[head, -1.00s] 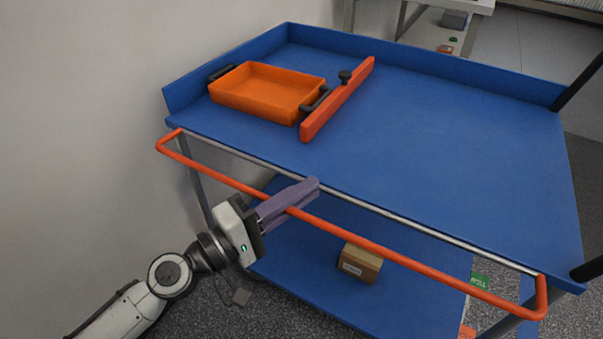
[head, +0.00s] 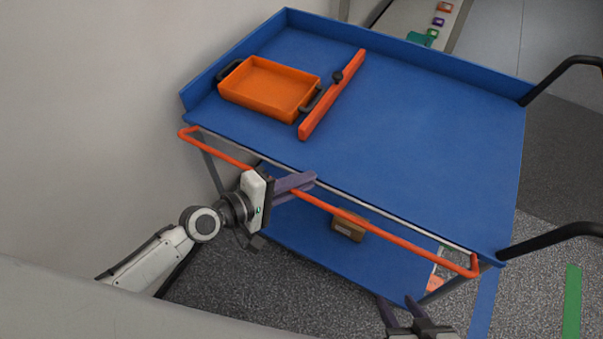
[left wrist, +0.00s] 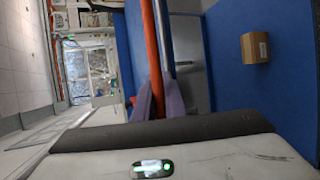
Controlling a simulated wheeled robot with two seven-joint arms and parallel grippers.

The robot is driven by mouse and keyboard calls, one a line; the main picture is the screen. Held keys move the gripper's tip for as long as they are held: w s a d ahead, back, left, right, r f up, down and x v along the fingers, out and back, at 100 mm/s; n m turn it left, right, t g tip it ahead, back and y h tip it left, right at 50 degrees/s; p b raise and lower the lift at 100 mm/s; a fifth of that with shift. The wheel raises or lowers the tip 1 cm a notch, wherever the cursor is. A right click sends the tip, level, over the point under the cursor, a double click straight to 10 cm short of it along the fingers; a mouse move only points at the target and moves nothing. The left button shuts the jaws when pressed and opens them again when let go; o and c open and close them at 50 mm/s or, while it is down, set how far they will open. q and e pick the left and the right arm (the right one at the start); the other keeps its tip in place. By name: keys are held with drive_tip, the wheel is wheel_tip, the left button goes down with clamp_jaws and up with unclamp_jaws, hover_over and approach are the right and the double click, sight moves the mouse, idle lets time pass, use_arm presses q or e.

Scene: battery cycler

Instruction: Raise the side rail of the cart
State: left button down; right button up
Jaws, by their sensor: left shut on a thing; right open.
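The cart has a blue top (head: 430,150) and an orange side rail (head: 400,243) along its near side. The rail hangs outward from the edge, slightly below the top. My left gripper (head: 300,188) is shut on the rail, left of its middle. In the left wrist view the rail (left wrist: 152,50) runs between the purple fingers (left wrist: 158,100), beside the cart's metal edge bar (left wrist: 163,30). My right gripper (head: 398,306) is open and empty at the bottom of the head view, below the rail's right part and apart from it.
An orange tray (head: 268,88) with black handles and an orange bar (head: 335,95) with a black knob lie on the cart top. A cardboard box (head: 348,228) sits on the lower shelf (head: 330,250). A wall is at left. Black handles (head: 550,240) stick out at right.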

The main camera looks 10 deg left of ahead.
use_arm(q)
drive_tip(key=shift+w+r, duration=0.1)
drive_tip(key=shift+r, duration=0.1)
idle(0.4)
drive_tip(key=c, duration=1.8)
unclamp_jaws()
drive_tip(key=v, duration=1)
drive_tip(key=shift+r, duration=0.1)
